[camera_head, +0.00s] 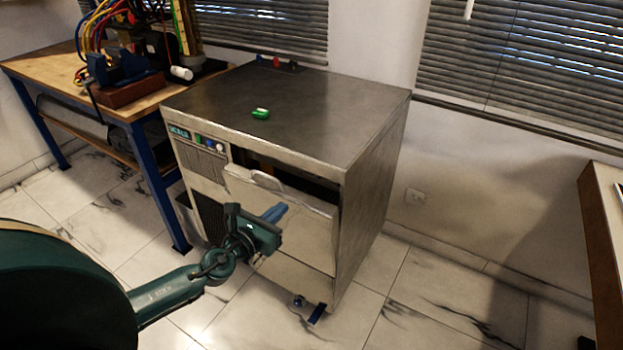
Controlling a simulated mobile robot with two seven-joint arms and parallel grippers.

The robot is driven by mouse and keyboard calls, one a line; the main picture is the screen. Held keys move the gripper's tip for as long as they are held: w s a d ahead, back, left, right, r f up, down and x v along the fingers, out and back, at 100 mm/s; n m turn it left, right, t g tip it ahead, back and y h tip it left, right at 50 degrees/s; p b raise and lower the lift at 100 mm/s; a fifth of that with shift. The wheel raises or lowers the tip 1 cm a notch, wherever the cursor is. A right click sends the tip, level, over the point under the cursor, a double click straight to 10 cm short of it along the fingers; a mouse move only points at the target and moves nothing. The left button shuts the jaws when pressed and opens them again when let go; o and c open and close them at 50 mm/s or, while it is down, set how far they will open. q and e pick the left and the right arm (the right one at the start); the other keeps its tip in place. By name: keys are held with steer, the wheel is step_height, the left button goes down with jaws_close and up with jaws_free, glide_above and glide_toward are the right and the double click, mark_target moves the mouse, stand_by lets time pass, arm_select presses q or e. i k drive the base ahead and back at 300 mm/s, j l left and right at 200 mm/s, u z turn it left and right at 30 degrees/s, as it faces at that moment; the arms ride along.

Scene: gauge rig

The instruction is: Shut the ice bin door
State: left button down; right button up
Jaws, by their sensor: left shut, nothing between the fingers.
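The ice machine (372,165) is a grey metal cabinet in the middle of the head view. Its ice bin door (305,232) is a metal panel on the front with a light handle (266,180) near its top edge. The door is tilted slightly outward at the top, and a dark gap shows above it. My left gripper (276,212) is shut and empty, in front of the door's left part, below the handle. I cannot tell whether its fingertips touch the door. My right gripper is not in view.
A wooden-topped workbench (50,72) with blue legs, hoses and a vise stands to the left. A small green object (261,113) lies on the machine's top. A brown piece of furniture (597,240) is at the right edge.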

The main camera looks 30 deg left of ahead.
mark_target(310, 225)
steer(key=k+j, duration=0.15)
steer(key=k, duration=0.85)
